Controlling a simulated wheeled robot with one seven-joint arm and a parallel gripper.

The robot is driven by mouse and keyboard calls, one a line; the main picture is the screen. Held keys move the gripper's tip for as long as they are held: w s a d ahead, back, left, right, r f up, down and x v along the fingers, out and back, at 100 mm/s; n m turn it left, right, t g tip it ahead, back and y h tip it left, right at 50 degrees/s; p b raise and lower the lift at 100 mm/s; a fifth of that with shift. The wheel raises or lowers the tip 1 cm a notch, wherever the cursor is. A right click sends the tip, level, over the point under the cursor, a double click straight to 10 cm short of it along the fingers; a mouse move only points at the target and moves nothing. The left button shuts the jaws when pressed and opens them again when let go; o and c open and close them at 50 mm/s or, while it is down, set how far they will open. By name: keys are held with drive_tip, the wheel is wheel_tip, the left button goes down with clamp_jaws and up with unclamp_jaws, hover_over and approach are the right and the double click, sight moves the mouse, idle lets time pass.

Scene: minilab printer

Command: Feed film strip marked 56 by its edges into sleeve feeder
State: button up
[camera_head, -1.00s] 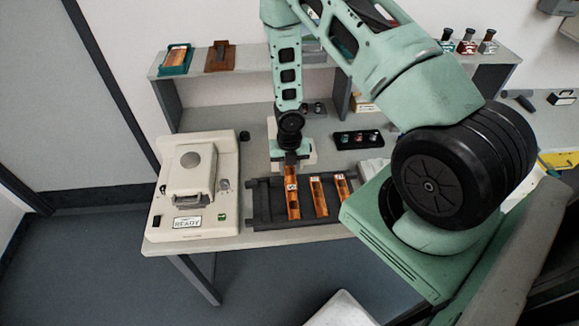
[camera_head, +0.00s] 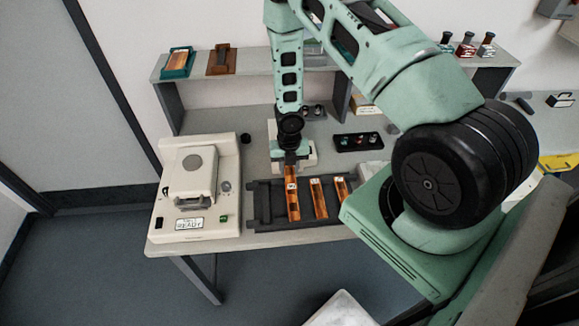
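Several orange film strips lie in a dark rack on the table: a left one (camera_head: 293,205), a middle one (camera_head: 319,199) and a right one (camera_head: 341,188). Their small white labels are too small to read, so I cannot tell which is 56. My gripper (camera_head: 291,168) points down at the far end of the left strip. Its fingers are too small and dark to tell whether they are open or shut, or touching the strip. A cream machine (camera_head: 194,187) with a "READY" label and a green button, seemingly the sleeve feeder, stands left of the rack.
The dark rack (camera_head: 262,205) sits at the table's front edge. Behind it are a black tray (camera_head: 358,141) with small items and a white block. A raised shelf (camera_head: 240,66) at the back holds a teal tray (camera_head: 177,63), a brown holder (camera_head: 221,60) and bottles (camera_head: 467,43).

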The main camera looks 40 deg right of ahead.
drive_tip(key=shift+w+d, duration=0.15)
drive_tip(key=o, duration=0.6)
drive_tip(key=shift+o, duration=0.2)
drive_tip(key=shift+c, duration=0.5)
drive_tip(key=shift+p, duration=0.3)
wheel_tip(320, 180, up, 8)
drive_tip(key=p, duration=0.7)
drive_tip(key=shift+p, duration=0.3)
